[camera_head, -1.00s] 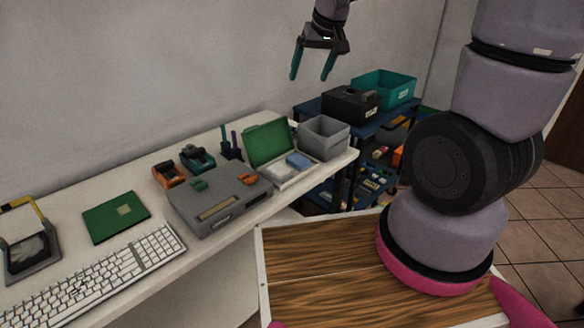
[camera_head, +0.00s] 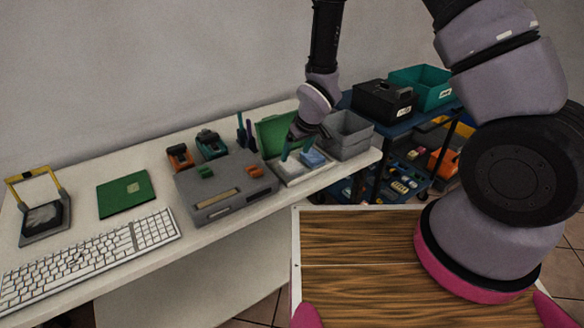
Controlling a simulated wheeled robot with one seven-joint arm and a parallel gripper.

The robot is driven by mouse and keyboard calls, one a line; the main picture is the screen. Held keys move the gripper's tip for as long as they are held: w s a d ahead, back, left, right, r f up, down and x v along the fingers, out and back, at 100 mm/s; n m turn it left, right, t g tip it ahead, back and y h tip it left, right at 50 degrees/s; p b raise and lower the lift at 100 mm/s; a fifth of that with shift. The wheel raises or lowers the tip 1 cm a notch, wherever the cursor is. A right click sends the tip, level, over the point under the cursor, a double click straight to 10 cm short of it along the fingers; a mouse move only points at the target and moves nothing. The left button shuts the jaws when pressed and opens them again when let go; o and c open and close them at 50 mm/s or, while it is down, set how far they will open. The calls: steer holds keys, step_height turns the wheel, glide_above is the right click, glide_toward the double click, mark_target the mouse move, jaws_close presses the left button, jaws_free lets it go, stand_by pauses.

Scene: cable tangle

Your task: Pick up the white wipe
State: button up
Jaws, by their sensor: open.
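A shallow white tray-like case (camera_head: 290,177) with a raised green lid (camera_head: 272,133) stands at the right end of the white desk. A pale, whitish patch (camera_head: 289,167) shows in its left part; I cannot tell clearly whether it is the white wipe. A small blue block (camera_head: 313,158) lies to its right. The gripper and wrist hide part of the lid and the case's inside; I cannot tell whether the fingertips touch anything.
A grey open bin (camera_head: 347,140) stands close right of the case, and a grey toolbox (camera_head: 225,190) close left. Pen-like tools (camera_head: 246,135) stand behind. A keyboard (camera_head: 90,262) and green board (camera_head: 125,193) lie farther left. A blue cart (camera_head: 405,125) with bins stands beyond.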

mark_target(291, 165)
steer(key=shift+x, duration=3.45)
steer(key=shift+s, duration=0.1)
steer(key=c, duration=1.2)
steer(key=shift+r, duration=5.05)
steer(key=shift+c, duration=0.2)
